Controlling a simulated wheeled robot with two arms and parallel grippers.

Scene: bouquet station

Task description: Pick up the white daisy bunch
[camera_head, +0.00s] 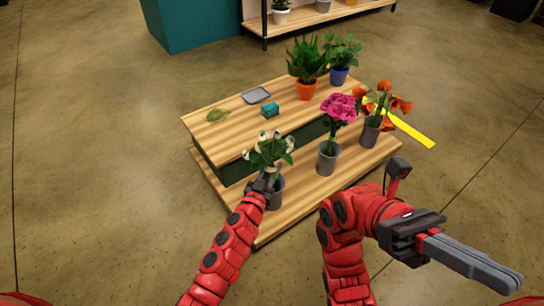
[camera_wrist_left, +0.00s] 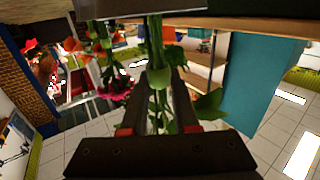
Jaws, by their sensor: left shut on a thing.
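The white daisy bunch (camera_head: 269,149) stands in a grey pot (camera_head: 276,190) on the lower front step of the wooden stand. My left gripper (camera_head: 263,184) is at its stems, just above or beside the pot's rim. In the left wrist view the green stems (camera_wrist_left: 156,60) run between the two fingers (camera_wrist_left: 162,100), which are shut on them. The flower heads are out of that view. I cannot tell whether the stems have lifted. My right gripper (camera_head: 472,262) is away from the stand at the lower right, its fingers pointing right and close together.
Pink flowers (camera_head: 338,110) and orange flowers (camera_head: 386,103) stand in grey pots to the right. The upper step holds two potted plants (camera_head: 307,65), a grey tray (camera_head: 256,95), a teal block (camera_head: 270,110) and a leaf (camera_head: 217,115). A yellow strip (camera_head: 408,129) juts out right.

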